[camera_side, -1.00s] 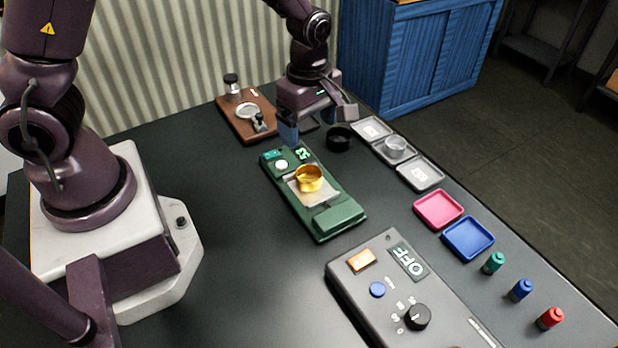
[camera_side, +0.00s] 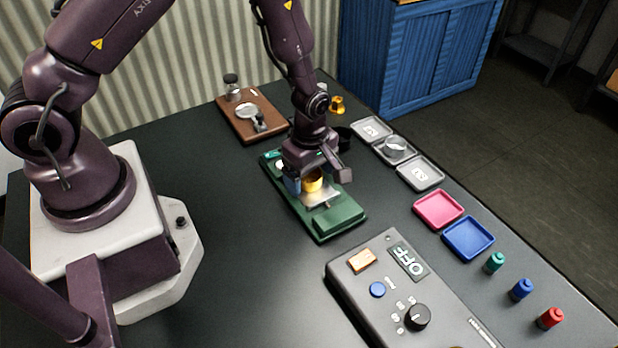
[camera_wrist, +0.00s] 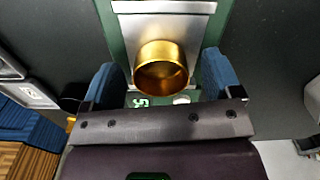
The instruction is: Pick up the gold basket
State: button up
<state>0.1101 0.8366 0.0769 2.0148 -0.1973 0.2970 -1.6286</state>
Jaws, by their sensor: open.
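The gold basket (camera_side: 313,183), a short open cup, sits on the metal plate of the green scale (camera_side: 340,215). In the wrist view the gold basket (camera_wrist: 160,72) lies between the two blue fingers of my gripper (camera_wrist: 161,80), with a gap on each side. My gripper (camera_side: 307,183) is open and low over the scale. In the side view one blue finger is beside the basket at its left, and my gripper hides the basket's upper part and the far end of the scale.
A brown board (camera_side: 237,125) with metal parts stands behind left. Grey trays (camera_side: 421,174), one holding a silver basket (camera_side: 398,146), line the right. Pink (camera_side: 438,208) and blue (camera_side: 468,239) trays and an OFF control box (camera_side: 395,300) are nearer. Another small gold item (camera_side: 337,104) stands behind my arm.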

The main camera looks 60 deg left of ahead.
jog(key=c, duration=1.1)
jog(key=shift+r, duration=0.1)
